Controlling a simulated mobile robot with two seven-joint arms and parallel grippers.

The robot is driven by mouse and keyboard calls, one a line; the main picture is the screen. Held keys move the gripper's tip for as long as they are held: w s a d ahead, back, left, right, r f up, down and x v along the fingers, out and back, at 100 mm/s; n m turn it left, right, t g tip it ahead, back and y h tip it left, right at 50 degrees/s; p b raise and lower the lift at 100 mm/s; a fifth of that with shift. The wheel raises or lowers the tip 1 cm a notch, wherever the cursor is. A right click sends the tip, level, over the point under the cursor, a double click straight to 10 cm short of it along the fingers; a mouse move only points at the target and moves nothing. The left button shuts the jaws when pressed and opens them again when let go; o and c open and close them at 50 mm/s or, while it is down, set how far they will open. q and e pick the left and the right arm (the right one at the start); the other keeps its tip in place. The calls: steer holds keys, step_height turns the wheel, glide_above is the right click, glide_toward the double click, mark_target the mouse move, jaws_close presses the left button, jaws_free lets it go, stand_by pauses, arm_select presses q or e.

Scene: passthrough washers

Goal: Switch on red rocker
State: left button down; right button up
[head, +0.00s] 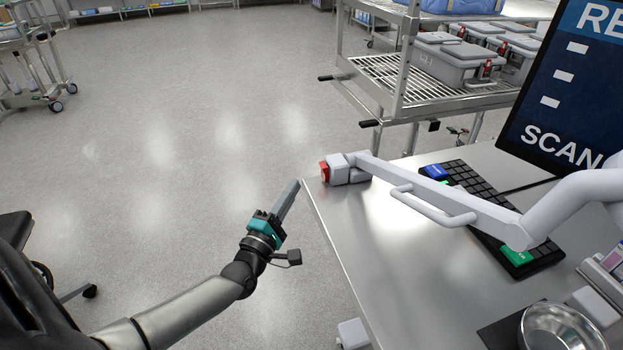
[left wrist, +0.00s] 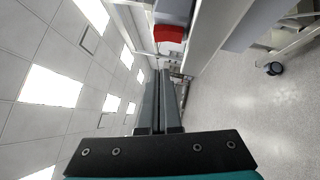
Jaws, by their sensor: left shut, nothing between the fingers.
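The red rocker (head: 325,171) is on the left end of a light grey box (head: 347,168) at the table's far left corner. It also shows in the left wrist view (left wrist: 169,34), above the fingertips in the picture. My left gripper (head: 292,186) is shut and empty, its fingers pointing up toward the table corner. Its tips are just left of the rocker in the head view, with a small gap between them. In the left wrist view the closed fingers (left wrist: 158,75) run side by side. My right gripper does not show.
The metal table (head: 390,260) carries a black keyboard (head: 480,190), a screen (head: 565,90) and a steel bowl (head: 558,328). A light grey arm with a handle (head: 432,207) reaches across the table to the grey box. A wire shelf cart (head: 385,75) stands behind. The floor at left is open.

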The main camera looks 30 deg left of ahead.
mark_target(314, 190)
arm_select(q)
steer(key=shift+w+d+r, duration=0.25)
steer(key=shift+w+d, duration=0.15)
steer(key=shift+w, duration=0.35)
steer(key=shift+w+d+r, duration=0.3)
steer(key=shift+w+d, duration=0.1)
steer(key=shift+w, duration=0.4)
steer(key=shift+w+d+r, duration=0.25)
steer(key=shift+w+d, duration=0.15)
steer(key=shift+w, duration=0.35)
steer(key=p, duration=0.1)
steer(key=r+p, duration=0.1)
steer(key=shift+w+d+m+g+p, duration=0.15)
steer(key=shift+m+g+p, duration=0.15)
steer(key=shift+p, duration=0.05)
steer(key=shift+f, duration=0.2)
